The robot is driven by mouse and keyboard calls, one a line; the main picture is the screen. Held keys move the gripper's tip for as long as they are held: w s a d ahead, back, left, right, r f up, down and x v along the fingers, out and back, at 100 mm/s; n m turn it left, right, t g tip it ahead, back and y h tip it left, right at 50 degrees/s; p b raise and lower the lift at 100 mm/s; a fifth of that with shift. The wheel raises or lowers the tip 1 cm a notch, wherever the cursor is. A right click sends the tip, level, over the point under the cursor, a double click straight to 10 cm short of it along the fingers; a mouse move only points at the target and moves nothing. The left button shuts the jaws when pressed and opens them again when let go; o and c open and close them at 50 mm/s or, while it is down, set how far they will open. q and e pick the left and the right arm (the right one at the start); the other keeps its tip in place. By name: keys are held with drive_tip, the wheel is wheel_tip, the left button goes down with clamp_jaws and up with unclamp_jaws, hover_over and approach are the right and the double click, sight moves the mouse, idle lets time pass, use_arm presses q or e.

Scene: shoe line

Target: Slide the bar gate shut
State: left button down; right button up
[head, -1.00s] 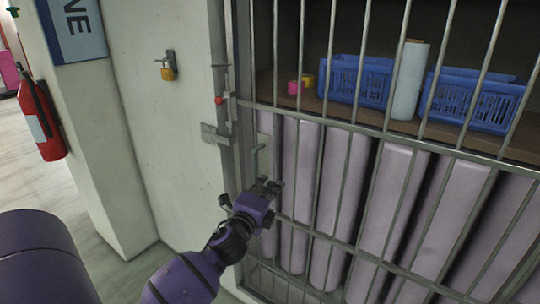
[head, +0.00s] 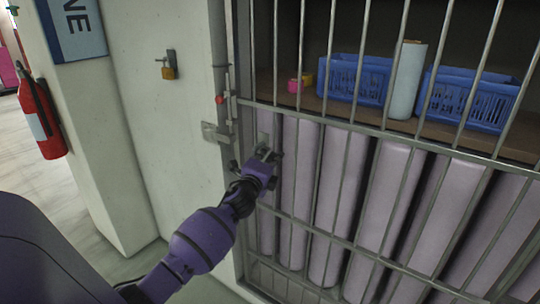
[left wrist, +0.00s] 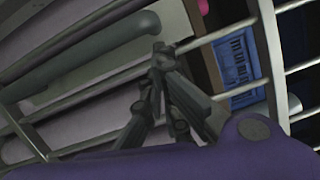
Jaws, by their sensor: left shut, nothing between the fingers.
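The bar gate (head: 338,122) is a panel of grey metal bars on the right of the head view. Its left edge is close to the pale wall post; I cannot tell whether any gap is left. A grey handle on the gate shows as a thick rounded bar in the left wrist view (left wrist: 85,42); in the head view my gripper mostly hides it. My left gripper (head: 268,154) is shut and empty at the handle, in front of the bars. Its fingertips show in the left wrist view (left wrist: 162,52) beside the handle's end; contact is unclear. My right gripper is out of view.
A latch plate (head: 214,132) and a red-knobbed bolt (head: 220,99) are at the post. A padlock (head: 168,72) hangs on the wall. A fire extinguisher (head: 42,118) stands left. Behind the bars are blue baskets (head: 357,80) and a pale roll (head: 406,80).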

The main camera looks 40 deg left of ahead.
use_arm(q)
drive_tip(key=shift+a, duration=1.65)
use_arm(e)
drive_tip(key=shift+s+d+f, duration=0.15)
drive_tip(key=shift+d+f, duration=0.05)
